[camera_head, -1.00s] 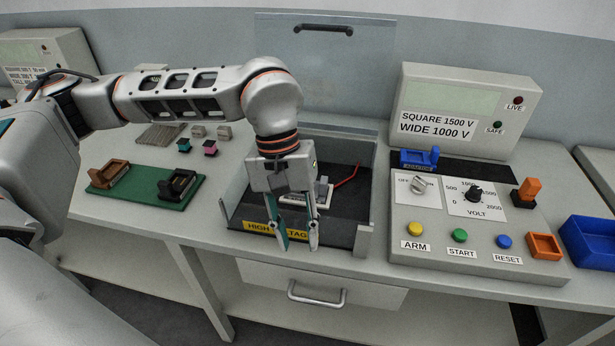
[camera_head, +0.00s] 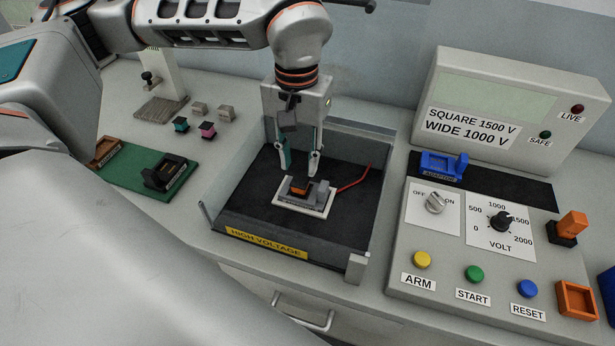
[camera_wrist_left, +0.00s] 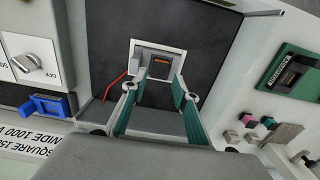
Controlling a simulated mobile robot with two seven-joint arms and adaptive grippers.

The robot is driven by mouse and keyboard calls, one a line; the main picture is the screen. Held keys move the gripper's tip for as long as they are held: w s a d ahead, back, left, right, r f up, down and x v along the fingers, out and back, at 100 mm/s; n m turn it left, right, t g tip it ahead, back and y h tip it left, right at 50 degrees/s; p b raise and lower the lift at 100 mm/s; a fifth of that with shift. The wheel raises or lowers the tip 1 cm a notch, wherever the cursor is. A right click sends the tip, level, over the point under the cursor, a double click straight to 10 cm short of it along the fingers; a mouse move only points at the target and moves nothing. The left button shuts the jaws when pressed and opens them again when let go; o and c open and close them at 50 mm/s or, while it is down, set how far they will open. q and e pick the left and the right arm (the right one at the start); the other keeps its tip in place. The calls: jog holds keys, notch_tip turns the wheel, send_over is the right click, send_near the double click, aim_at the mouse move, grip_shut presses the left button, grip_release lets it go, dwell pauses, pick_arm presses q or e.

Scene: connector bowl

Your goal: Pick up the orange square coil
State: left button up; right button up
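An orange-topped dark piece, which looks like the orange square coil (camera_head: 300,187), sits in a pale fixture (camera_head: 318,206) on the dark floor of the high-voltage bay. The coil also shows in the left wrist view (camera_wrist_left: 160,64), between and beyond my fingertips. My left gripper (camera_head: 299,167) points down just above and behind the fixture. Its two fingers are apart with nothing between them; the wrist view also shows this gap (camera_wrist_left: 159,92). I cannot tell the exact height above the coil. My right gripper is not in view.
Clear low walls and a grey post (camera_head: 356,268) bound the bay (camera_head: 240,212). A red wire (camera_head: 354,181) runs beside the fixture. At right stands the control panel (camera_head: 447,274) with a blue holder (camera_head: 441,167) and an orange tray (camera_head: 577,300). A green mat (camera_head: 130,177) lies left.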

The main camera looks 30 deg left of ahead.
aim_at(300, 181)
pick_arm(q)
jog(key=shift+s+f, duration=0.25)
jog(key=shift+f, duration=0.65)
jog(key=f, duration=0.2)
jog(key=w+f, duration=0.1)
jog(key=f, duration=0.2)
jog(key=shift+a, duration=0.15)
jog(key=c, duration=0.8)
